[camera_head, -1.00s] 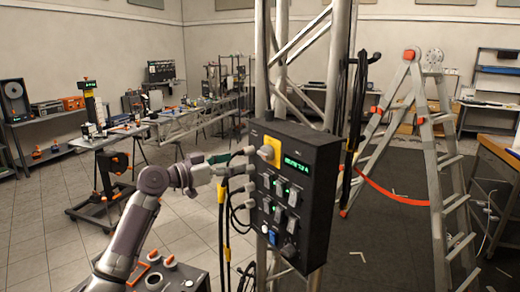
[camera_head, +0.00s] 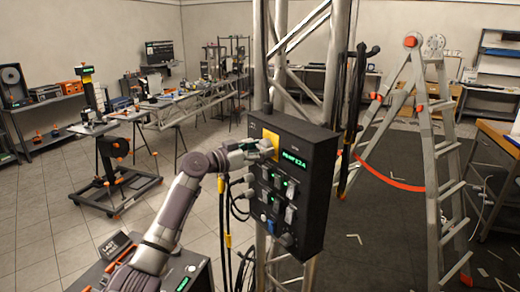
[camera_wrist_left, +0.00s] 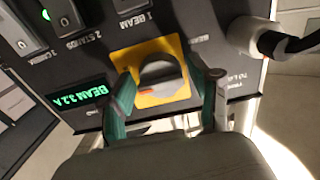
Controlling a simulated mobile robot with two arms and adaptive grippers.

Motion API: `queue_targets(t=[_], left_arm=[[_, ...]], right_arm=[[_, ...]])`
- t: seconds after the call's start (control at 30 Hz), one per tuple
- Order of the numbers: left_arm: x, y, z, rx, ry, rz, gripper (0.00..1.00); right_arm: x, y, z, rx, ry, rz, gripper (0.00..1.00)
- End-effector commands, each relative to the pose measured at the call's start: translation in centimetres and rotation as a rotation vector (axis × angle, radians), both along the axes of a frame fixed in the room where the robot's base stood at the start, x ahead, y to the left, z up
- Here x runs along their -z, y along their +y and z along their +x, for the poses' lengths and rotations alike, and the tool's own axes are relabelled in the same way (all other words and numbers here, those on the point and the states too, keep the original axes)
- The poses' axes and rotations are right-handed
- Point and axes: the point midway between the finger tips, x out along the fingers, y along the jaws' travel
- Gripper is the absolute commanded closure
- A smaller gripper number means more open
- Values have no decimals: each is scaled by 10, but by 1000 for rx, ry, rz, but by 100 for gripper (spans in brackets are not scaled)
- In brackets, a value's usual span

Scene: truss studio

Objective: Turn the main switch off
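The main switch is a grey knob (camera_wrist_left: 162,74) with a small orange mark, on a yellow plate (camera_wrist_left: 140,52); the plate also shows in the head view (camera_head: 271,138). It sits at the upper left of a black control box (camera_head: 312,205) mounted on the truss. My left gripper (camera_head: 268,148) is at the knob. In the left wrist view its two green fingers (camera_wrist_left: 166,98) stand on either side of the knob, with visible gaps, so it looks open around it. In the head view the gripper hides most of the knob. My right gripper is not in view.
A green display (camera_wrist_left: 78,98) and several rocker switches (camera_head: 278,184) are on the box face. A cable plug (camera_wrist_left: 250,37) sits close to the yellow plate. Black cables (camera_head: 238,200) hang left of the box. A stepladder (camera_head: 425,150) stands at the right.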

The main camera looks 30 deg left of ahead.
Motion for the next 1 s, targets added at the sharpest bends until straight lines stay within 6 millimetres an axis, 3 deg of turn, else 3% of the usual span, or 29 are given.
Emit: queue_targets(t=[0.03, 0.2, 0.27, 0.67, 1.0], left_arm=[[0, 0, 0, 0, 0, 0, 52], [0, 0, 0, 0, 0, 0, 80], [0, 0, 0, 0, 0, 0, 87], [1, 0, 0, -1, 32, -81, 87], [0, 0, -1, -1, 131, -339, 87]], right_arm=[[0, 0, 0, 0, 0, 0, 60], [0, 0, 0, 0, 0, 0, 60], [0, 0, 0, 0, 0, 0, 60], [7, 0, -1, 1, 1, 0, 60], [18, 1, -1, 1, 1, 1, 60]])
